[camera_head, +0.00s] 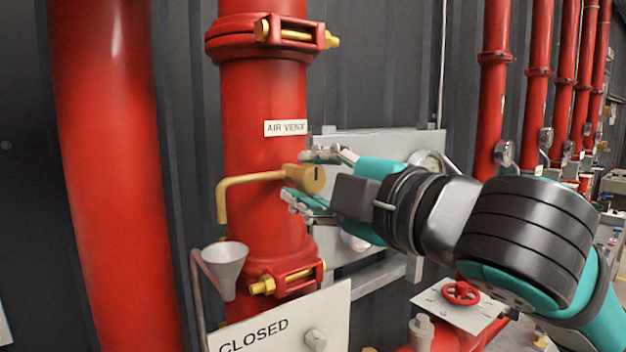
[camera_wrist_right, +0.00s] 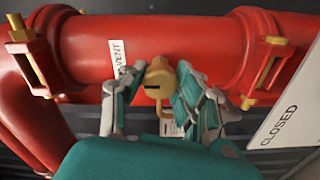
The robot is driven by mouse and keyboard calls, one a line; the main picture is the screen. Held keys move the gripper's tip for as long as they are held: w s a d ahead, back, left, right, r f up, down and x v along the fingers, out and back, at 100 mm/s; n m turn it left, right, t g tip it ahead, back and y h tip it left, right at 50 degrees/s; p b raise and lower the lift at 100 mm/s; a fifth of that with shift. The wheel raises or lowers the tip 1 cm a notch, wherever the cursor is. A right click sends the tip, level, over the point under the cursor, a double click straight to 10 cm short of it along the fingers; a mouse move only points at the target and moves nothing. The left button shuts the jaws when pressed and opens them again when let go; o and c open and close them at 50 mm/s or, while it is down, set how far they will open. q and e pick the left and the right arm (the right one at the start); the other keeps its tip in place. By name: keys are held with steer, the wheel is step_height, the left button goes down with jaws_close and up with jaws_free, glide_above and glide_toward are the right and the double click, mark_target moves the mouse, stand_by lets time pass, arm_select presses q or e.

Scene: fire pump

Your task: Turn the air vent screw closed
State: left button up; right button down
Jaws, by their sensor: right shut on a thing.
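The air vent screw (camera_head: 313,180) is a brass knob with a dark slot in its face. It sits on the right end of a bent brass spout on the red vertical pipe (camera_head: 262,110), below the "AIR VENT" label (camera_head: 286,128). My right gripper (camera_head: 300,176) reaches in from the right, one finger above the screw and one below. In the right wrist view, the fingers of the gripper (camera_wrist_right: 158,82) flank the screw (camera_wrist_right: 158,75), shut on it; the slot faces the camera. My left gripper is not in view.
A grey funnel (camera_head: 224,264) stands under the spout. A "CLOSED" sign (camera_head: 290,325) is at the lower front. A grey panel with a gauge (camera_head: 428,162) is behind my right arm. A red valve wheel (camera_head: 461,293) is lower right. Another red pipe (camera_head: 105,180) stands left.

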steer(key=c, duration=0.9)
jaws_free()
steer(key=shift+c, duration=0.2)
steer(key=shift+s+d, duration=0.15)
steer(key=v, duration=1.1)
steer(key=shift+s+d, duration=0.15)
steer(key=shift+s, duration=0.05)
steer(key=shift+f, duration=0.1)
